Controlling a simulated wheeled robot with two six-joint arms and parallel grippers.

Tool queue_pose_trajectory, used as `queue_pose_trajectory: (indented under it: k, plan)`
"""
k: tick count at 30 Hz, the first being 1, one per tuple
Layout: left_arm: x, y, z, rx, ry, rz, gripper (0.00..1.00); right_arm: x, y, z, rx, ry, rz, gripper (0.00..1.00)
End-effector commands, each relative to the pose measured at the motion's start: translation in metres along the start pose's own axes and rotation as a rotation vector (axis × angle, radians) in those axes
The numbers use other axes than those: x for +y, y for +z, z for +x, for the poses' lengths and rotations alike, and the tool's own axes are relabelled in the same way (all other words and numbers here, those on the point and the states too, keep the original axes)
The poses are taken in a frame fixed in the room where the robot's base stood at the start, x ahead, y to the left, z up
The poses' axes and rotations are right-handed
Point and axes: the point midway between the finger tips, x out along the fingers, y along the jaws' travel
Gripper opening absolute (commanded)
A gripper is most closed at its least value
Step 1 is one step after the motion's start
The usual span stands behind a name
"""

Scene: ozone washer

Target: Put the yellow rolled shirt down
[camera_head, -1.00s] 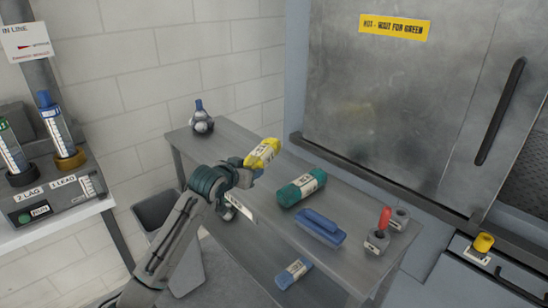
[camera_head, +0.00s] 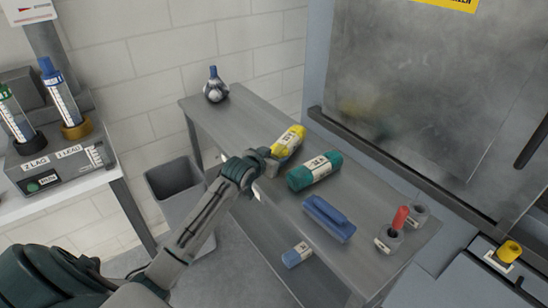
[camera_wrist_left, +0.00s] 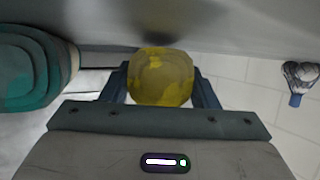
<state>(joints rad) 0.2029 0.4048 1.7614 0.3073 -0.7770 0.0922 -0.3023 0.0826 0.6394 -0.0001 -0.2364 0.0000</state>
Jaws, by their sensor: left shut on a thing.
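The yellow rolled shirt (camera_head: 289,141) has a white label band and is at the end of my left arm, over the grey table (camera_head: 232,118). My left gripper (camera_head: 270,158) is shut on it. In the left wrist view, the yellow rolled shirt (camera_wrist_left: 161,77) sits between the two fingers, seen end-on. The head view does not clearly show whether the roll touches the table top. My right gripper is not in view.
A green roll (camera_head: 314,171) lies close by on the right. A grey bin (camera_head: 175,185) is below.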

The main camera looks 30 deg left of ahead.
Motion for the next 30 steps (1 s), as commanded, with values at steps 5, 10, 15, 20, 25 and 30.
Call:
queue_pose_trajectory:
  k: [5, 10, 15, 20, 25, 30]
  plan:
    - [0.001, 0.007, 0.003, 0.004, 0.000, 0.001, 0.26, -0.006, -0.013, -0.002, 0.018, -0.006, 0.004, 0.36]
    - [0.001, 0.006, 0.003, 0.004, 0.000, 0.001, 0.26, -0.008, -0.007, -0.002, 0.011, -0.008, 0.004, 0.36]
    - [0.001, 0.009, 0.004, 0.002, 0.000, 0.000, 0.68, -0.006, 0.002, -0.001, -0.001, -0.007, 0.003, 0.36]
    - [0.001, 0.009, 0.004, 0.002, 0.000, 0.000, 0.76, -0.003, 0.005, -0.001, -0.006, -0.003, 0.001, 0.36]
    - [0.000, 0.008, 0.003, 0.002, 0.000, 0.001, 0.76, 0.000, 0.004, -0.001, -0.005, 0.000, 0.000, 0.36]
    - [-0.001, 0.008, -0.009, 0.002, -0.001, 0.003, 0.76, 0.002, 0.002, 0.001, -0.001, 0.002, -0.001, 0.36]
